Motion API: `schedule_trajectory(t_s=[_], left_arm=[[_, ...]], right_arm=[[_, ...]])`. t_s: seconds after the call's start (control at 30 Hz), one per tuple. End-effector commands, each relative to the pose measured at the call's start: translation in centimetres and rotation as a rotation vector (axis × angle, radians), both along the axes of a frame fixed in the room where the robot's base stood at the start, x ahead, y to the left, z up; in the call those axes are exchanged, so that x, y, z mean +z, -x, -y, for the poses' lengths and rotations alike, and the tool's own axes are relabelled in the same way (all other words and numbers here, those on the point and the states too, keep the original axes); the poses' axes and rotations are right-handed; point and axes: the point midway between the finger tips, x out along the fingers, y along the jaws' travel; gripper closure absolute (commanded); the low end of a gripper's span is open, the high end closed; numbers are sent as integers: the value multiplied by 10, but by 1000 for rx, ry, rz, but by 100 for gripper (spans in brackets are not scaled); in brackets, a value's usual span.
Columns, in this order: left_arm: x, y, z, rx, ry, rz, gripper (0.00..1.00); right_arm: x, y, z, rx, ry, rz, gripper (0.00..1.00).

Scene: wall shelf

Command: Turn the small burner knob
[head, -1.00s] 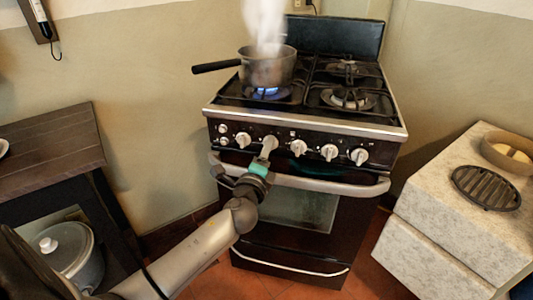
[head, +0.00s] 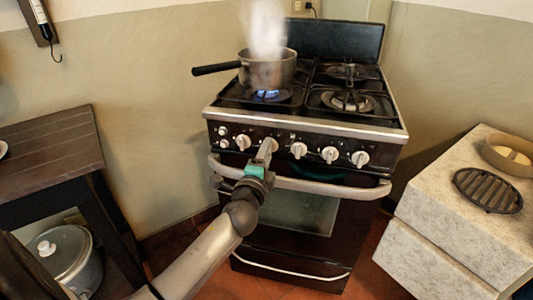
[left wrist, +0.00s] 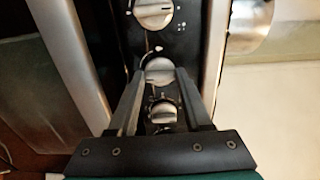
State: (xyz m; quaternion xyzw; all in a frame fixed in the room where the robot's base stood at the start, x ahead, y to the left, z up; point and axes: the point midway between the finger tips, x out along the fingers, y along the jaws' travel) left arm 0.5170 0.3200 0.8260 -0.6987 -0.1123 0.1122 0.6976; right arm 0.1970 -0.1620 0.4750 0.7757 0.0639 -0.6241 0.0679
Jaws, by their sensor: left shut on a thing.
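The stove's front panel (head: 312,139) carries a row of white knobs. My left gripper (head: 267,150) is at the panel, shut on one of these knobs, left of the middle of the row. In the left wrist view the held knob (left wrist: 160,68) sits between the fingertips, partly covered by them. A second knob (left wrist: 163,112) shows between the fingers but not gripped, and another knob (left wrist: 153,13) lies beyond the tips. A blue flame (head: 267,94) burns under the pot (head: 267,70) on the front left burner. My right gripper is out of view.
The oven handle bar (head: 330,188) runs just below the knobs, close to my left wrist. A stone counter (head: 430,215) with a trivet (head: 488,189) stands at right. A dark wooden table (head: 50,147) stands at left. Steam rises from the pot.

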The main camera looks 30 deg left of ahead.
Motion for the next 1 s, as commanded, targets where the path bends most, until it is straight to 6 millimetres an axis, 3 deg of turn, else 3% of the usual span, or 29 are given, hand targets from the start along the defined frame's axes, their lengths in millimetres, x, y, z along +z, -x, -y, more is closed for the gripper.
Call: schedule_trajectory(t_s=[0.07,0.1,0.33,0.67,1.0], left_arm=[[0,0,0,0,0,-1,100],[0,0,0,0,-1,-1,46],[0,0,0,0,-1,-1,20],[0,3,1,0,-1,-1,20],[0,44,15,0,2,-3,20]], right_arm=[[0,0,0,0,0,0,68],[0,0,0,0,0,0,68],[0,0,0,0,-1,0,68],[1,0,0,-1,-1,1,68],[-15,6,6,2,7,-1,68]])
